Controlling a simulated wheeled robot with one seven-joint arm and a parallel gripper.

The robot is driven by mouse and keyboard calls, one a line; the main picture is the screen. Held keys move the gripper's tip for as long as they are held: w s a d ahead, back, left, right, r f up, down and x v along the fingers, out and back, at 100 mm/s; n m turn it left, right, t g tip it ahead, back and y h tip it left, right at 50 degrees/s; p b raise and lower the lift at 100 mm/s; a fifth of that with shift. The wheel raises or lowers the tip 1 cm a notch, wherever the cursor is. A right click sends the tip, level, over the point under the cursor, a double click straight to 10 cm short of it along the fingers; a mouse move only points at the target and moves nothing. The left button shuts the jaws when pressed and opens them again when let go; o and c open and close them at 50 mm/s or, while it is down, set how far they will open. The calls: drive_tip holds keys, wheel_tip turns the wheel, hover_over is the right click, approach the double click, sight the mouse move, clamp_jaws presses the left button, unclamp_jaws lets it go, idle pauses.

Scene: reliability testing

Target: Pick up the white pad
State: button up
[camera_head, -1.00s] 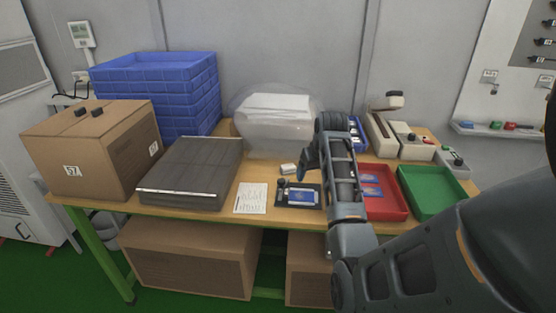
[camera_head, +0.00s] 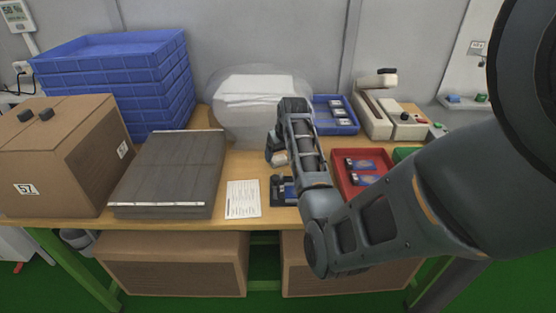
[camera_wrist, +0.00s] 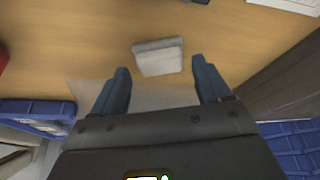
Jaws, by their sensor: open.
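The white pad (camera_wrist: 158,57) is a small, flat white block lying on the wooden table in the wrist view. In the head view only a bit of the pad (camera_head: 281,159) shows beside my gripper (camera_head: 275,148); my arm hides part of it. In the wrist view my gripper (camera_wrist: 160,68) is open, its two dark fingers spread to either side of the pad's near edge. Nothing is between the fingers as far as I can tell, and contact with the pad is not visible.
A clear plastic bag (camera_head: 240,125) stands behind the pad. A red tray (camera_head: 345,184) with blue packets lies to the right, a blue bin (camera_head: 350,127) behind it. A paper sheet (camera_head: 242,199) and a dark grey case (camera_head: 172,170) are to the left.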

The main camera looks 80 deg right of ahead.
sight(279, 158)
drive_tip(key=shift+x, duration=1.2)
drive_tip(key=shift+c, duration=0.4)
drive_tip(key=c, duration=0.8)
wheel_tip(279, 158, up, 18)
drive_tip(key=shift+b, duration=0.5)
